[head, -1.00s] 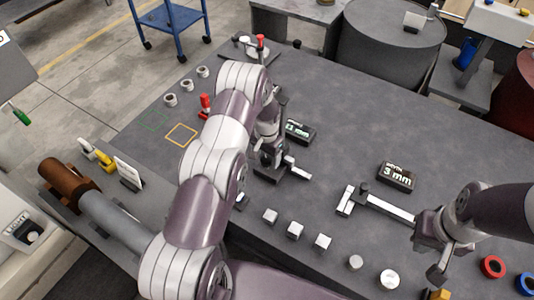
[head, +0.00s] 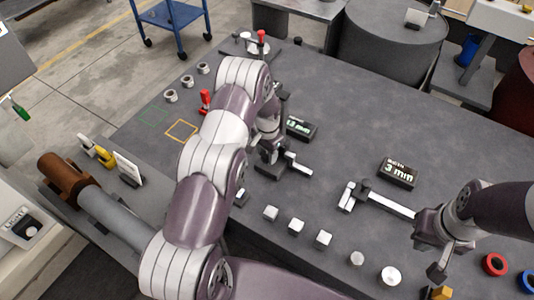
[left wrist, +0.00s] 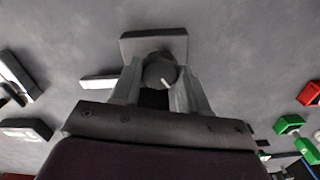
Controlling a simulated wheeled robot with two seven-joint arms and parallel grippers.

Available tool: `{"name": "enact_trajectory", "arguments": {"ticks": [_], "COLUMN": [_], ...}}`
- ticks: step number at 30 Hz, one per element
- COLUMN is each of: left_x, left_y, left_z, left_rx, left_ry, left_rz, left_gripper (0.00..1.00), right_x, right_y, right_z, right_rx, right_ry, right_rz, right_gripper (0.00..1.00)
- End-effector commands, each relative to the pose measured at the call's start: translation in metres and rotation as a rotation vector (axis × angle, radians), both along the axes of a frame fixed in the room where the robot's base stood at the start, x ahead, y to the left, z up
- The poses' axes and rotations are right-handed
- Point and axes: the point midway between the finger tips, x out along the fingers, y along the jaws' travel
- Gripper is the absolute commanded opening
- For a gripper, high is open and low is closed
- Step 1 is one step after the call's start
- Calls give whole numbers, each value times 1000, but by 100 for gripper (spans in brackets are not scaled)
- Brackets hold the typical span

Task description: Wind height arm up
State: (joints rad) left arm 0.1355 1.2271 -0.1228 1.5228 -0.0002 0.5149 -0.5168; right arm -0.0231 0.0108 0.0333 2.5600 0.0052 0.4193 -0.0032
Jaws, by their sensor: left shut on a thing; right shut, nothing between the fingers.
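The height gauge is a dark block (head: 283,171) with a pale bar, the height arm (head: 299,164), sticking out to the right. A small display (head: 300,127) behind it seems to read 13 mm. My left gripper (head: 270,155) is at the gauge, partly hidden by my own arm. In the left wrist view its two fingers are shut on a dark round knob (left wrist: 159,71) with a white mark, in front of the gauge's grey block (left wrist: 153,45). My right gripper (head: 446,262) is shut and empty at the front right of the table.
A second gauge with a pale T-shaped bar (head: 388,204) and a 3 mm display (head: 398,173) lies between the arms. Several pale blocks (head: 296,226) line the front edge. A red piece (head: 205,101) stands at left. The table's back right (head: 400,110) is clear.

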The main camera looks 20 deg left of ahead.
Motion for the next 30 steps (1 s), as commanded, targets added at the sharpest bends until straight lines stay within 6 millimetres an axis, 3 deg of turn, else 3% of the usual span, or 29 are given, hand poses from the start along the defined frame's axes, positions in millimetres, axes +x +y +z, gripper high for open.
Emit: {"name": "enact_trajectory", "arguments": {"ticks": [18,30], "left_x": [0,-1], "left_y": [-1,-2], "left_z": [-2,-1], "left_rx": [0,0], "left_ry": [-1,0], "left_rz": [-481,-616], "left_gripper": [14,14], "right_x": [0,0], "right_y": [0,0], "right_z": [-27,-31], "right_rx": [0,0], "right_ry": [0,0], "right_rz": [0,0], "right_gripper": [0,0]}}
